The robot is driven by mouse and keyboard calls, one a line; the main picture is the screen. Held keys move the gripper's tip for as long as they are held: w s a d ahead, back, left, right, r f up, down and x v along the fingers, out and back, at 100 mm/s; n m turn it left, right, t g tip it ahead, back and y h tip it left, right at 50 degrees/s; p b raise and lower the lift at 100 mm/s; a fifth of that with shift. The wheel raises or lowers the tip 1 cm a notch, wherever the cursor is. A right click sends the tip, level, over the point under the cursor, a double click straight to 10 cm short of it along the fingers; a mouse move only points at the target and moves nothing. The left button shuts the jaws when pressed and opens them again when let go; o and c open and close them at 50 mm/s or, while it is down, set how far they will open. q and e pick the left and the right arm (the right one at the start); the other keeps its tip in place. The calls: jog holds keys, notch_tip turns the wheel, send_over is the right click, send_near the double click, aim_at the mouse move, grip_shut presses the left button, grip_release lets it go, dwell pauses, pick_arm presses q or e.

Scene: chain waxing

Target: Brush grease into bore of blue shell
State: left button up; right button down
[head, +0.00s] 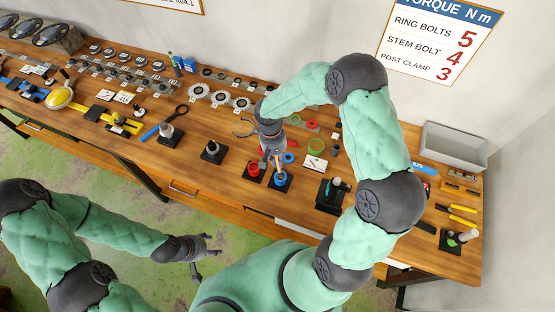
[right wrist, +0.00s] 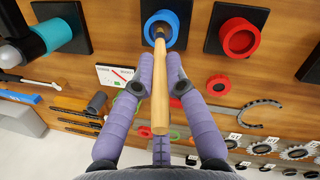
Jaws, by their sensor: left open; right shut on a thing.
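The blue shell (head: 281,179) stands on a black plate near the table's front edge. In the right wrist view the blue shell (right wrist: 147,27) is at the top middle, its bore facing the camera. My right gripper (head: 272,160) is above it, shut on the wooden-handled brush (right wrist: 160,90). The brush's far end (right wrist: 160,35) overlaps the bore opening; I cannot tell how deep it reaches, and its bristles are hidden. My left gripper (head: 198,248) is open and empty, over the floor in front of the table.
A red shell (head: 253,169) on its own black plate stands just left of the blue one. A black fixture with a grey-teal cylinder (head: 336,182) stands to the right. Loose red, blue and green rings and a white card (head: 315,163) lie behind. Sprockets line the back.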

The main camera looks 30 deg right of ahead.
jog(key=shift+f, duration=0.3)
dwell(0.4)
jog(key=shift+s+a+r+b, duration=0.15)
jog(key=shift+s+a+b, duration=0.15)
jog(key=shift+s+a, duration=0.1)
jog(key=shift+w+d, duration=0.1)
jog(key=shift+w+d, duration=0.35)
jog(key=shift+d, duration=0.45)
jog(key=shift+b, duration=0.3)
jog(key=shift+w+a, duration=0.2)
jog(key=shift+a, duration=0.75)
